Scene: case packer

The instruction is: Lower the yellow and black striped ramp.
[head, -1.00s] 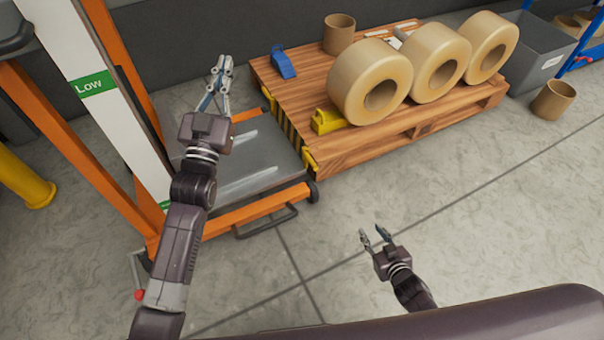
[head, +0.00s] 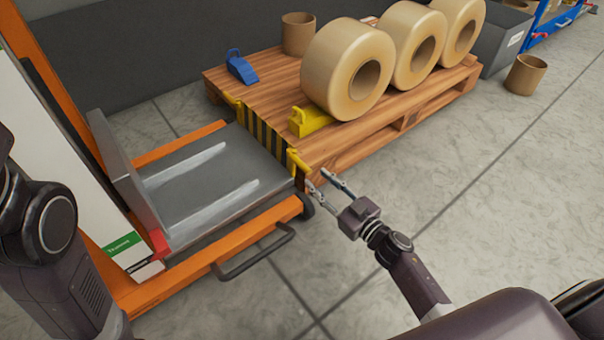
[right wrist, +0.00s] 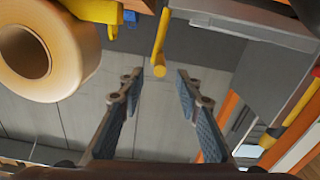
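The yellow and black striped ramp (head: 264,136) stands steeply along the edge of the grey lift platform (head: 205,215), against the pallet side. A yellow handle (head: 297,162) sticks out at its near end, and another yellow piece is at its far end. My right gripper (head: 319,180) is open and empty, its fingertips just short of the near handle. In the right wrist view, a yellow bar (right wrist: 160,50) with a rounded end lies between and just beyond the open fingertips (right wrist: 159,77). My left arm shows at the left edge, but its gripper is out of frame.
The wooden pallet (head: 345,150) carries large tape rolls (head: 340,65), a yellow wedge (head: 309,122), a blue wedge (head: 242,67) and a cardboard tube (head: 298,33). The lift's orange frame (head: 235,238) and dark handle (head: 255,255) are near.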

